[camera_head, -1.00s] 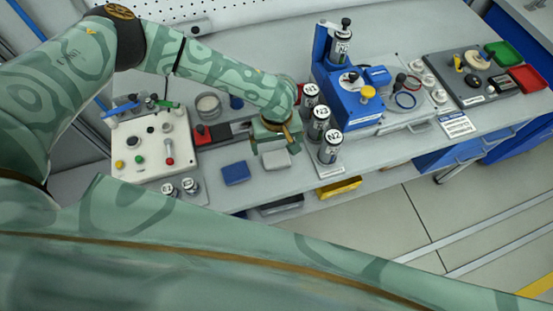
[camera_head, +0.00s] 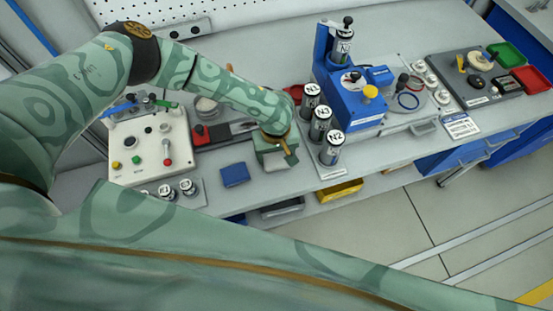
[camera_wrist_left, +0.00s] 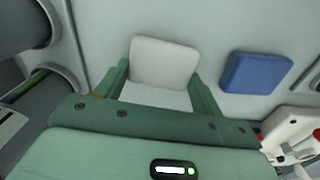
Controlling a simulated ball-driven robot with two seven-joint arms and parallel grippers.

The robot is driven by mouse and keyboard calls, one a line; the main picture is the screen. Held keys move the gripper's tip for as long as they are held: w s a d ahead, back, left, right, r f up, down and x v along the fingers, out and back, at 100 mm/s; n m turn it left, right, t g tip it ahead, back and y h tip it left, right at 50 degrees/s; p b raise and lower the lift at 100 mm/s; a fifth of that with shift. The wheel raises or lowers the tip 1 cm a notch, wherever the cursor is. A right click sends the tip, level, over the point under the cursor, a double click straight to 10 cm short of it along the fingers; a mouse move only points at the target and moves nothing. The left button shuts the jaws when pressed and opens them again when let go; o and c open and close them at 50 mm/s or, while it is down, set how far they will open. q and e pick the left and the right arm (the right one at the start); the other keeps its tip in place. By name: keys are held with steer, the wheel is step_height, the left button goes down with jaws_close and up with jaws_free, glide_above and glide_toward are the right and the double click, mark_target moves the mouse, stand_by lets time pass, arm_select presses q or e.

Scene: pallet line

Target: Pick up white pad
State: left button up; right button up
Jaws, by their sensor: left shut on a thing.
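The white pad (camera_wrist_left: 163,62) is a small, pale, rounded square between the two green fingers in the left wrist view. My left gripper (camera_head: 278,163) is over the workbench, just right of the blue pad, and is shut on the white pad. The frames do not clearly show whether the pad is clear of the bench top. My right gripper is not in view.
The blue pad (camera_head: 235,174) lies on the bench to the left of the gripper. Labelled cylinders (camera_head: 331,148) and a blue press (camera_head: 350,90) stand to the right. A white control box (camera_head: 150,145) stands at the left. The bench's front edge is close.

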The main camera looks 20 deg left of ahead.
mark_target(265, 166)
arm_select(q)
steer(key=shift+r, duration=0.6)
steer(key=s+a+r+p, duration=0.6)
steer(key=s+r, duration=0.5)
steer(key=s, duration=0.1)
steer(key=shift+s+r, duration=0.35)
steer(key=shift+r, duration=0.05)
